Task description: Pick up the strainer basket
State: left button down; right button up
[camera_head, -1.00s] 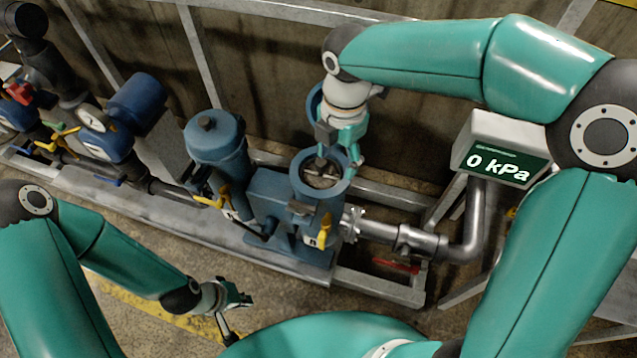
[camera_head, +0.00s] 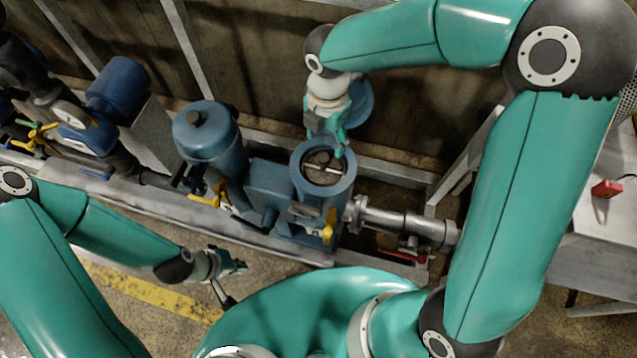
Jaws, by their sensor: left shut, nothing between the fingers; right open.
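The strainer basket (camera_head: 318,160) sits down inside the round open mouth of a blue housing (camera_head: 347,185). Its dark interior and a light bar across it show; its sides are hidden by the housing wall. My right gripper (camera_head: 328,146) is open and empty, pointing down at the far side of the mouth. I cannot tell its exact height over the rim. My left gripper (camera_head: 236,280) is shut and empty, low over the floor at the front left, well apart from the housing.
A blue round lid (camera_head: 360,103) stands open behind the housing. A second, closed blue housing (camera_head: 208,140) is to the left. Yellow handles (camera_head: 330,225) and a grey pipe (camera_head: 405,224) flank the open housing. A grey table (camera_head: 612,235) with a red object (camera_head: 606,188) is at right.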

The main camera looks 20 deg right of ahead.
aim_at(323, 156)
notch_tip(323, 156, down, 3)
jog(key=shift+s+r, duration=0.1)
jog(key=shift+r, duration=0.05)
jog(key=shift+a+f, duration=0.15)
jog(key=shift+f, duration=1.2)
jog(key=shift+a+f, duration=0.1)
jog(key=shift+f, duration=1.2)
jog(key=shift+c, duration=0.3)
grip_shut()
jog(key=shift+r, duration=0.1)
